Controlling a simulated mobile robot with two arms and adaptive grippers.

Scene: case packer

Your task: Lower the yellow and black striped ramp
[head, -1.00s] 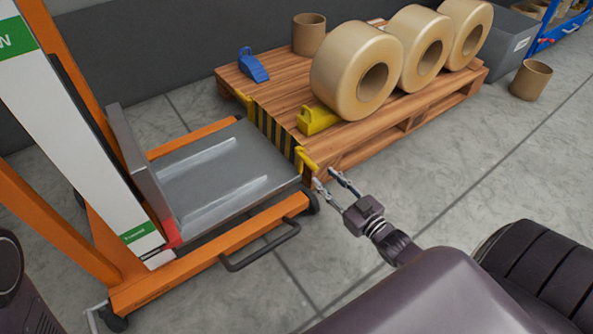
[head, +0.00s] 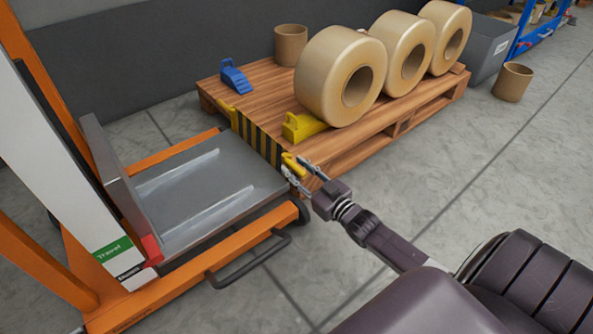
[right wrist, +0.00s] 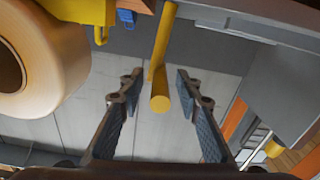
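The yellow and black striped ramp (head: 257,139) stands steeply raised at the edge of the grey lift platform (head: 205,192), facing the wooden pallet (head: 392,132). A yellow handle (head: 290,162) sticks out at its near end. My right gripper (head: 294,166) is at this handle. In the right wrist view, the open fingers of the right gripper (right wrist: 158,82) stand on either side of the yellow handle bar (right wrist: 162,55), with gaps visible to both. My left gripper is not in view.
Several large tape rolls (head: 338,75) lie on the pallet, with a yellow wedge (head: 302,127) and a blue wedge (head: 234,77). The orange lifter (head: 190,271) has a dark loop handle (head: 250,262).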

